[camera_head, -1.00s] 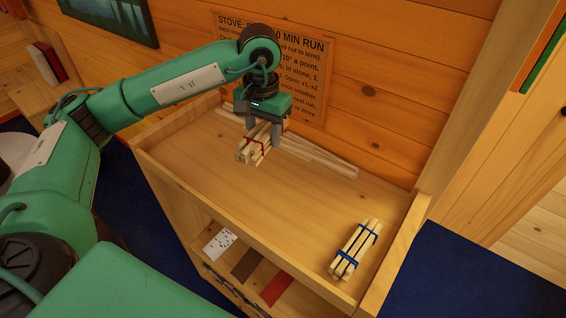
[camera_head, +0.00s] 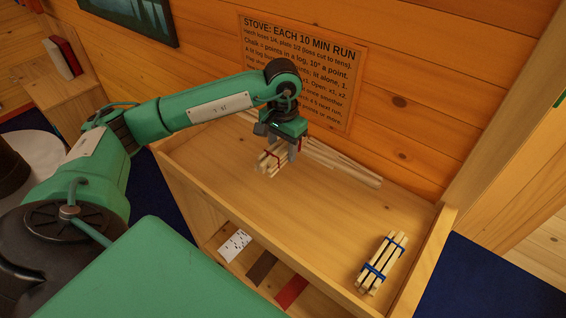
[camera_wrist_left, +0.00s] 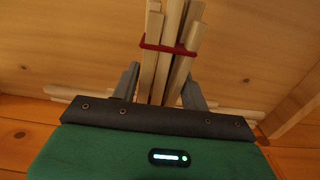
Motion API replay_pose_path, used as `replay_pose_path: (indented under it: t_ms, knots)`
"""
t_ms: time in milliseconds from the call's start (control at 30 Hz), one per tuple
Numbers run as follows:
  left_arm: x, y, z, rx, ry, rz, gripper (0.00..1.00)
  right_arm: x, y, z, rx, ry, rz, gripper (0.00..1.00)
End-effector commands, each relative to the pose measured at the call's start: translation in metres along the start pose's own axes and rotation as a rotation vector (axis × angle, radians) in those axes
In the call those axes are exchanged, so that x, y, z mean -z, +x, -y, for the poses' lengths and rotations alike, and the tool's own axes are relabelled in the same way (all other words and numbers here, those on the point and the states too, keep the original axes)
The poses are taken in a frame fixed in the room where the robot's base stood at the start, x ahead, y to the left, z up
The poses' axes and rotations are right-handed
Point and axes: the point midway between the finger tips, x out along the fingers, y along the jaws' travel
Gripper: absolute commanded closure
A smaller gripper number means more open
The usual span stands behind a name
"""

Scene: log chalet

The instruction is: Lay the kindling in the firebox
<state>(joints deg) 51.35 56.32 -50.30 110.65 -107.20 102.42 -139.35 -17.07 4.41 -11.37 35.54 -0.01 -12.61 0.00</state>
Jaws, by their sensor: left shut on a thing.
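My left gripper (camera_head: 281,149) is shut on a bundle of pale kindling sticks tied with a red band (camera_head: 270,160). It holds the bundle over the back left part of the wooden cabinet top. In the left wrist view the red-banded bundle (camera_wrist_left: 172,50) sits between the two grey fingers. A second bundle with blue bands (camera_head: 381,262) lies on the cabinet top at the front right. Several loose thin sticks (camera_head: 340,167) lie along the back wall, partly hidden behind the gripper. No firebox can be made out. My right gripper is not in view.
The cabinet top (camera_head: 330,215) has raised edges and is clear in the middle. Below it, an open shelf holds a white dotted card (camera_head: 235,245), a dark strip (camera_head: 262,267) and a red strip (camera_head: 291,291). A sign (camera_head: 300,60) hangs on the wall behind.

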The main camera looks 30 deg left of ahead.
Motion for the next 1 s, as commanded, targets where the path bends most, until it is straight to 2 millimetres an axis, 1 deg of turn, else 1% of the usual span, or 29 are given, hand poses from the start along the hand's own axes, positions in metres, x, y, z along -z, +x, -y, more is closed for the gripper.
replay_pose_path:
  t_ms: [33, 167, 367, 600, 867, 1000]
  knots:
    - [-0.001, 0.008, 0.0, 0.0, -0.002, 0.005, 0.79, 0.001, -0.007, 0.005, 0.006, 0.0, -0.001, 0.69]
    - [0.0, 0.028, 0.0, -0.001, 0.0, 0.002, 0.79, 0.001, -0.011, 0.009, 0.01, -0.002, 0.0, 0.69]
    - [0.0, 0.042, 0.0, -0.001, 0.0, 0.001, 0.79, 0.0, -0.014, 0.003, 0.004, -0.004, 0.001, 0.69]
    - [0.0, 0.072, 0.0, -0.001, -0.001, 0.001, 0.79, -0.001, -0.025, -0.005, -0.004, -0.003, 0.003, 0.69]
    - [0.0, 0.075, 0.0, 0.0, 0.0, -0.001, 0.79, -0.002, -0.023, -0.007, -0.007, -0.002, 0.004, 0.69]
    - [0.0, 0.079, 0.0, 0.0, 0.0, -0.001, 0.79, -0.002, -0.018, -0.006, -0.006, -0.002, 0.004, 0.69]
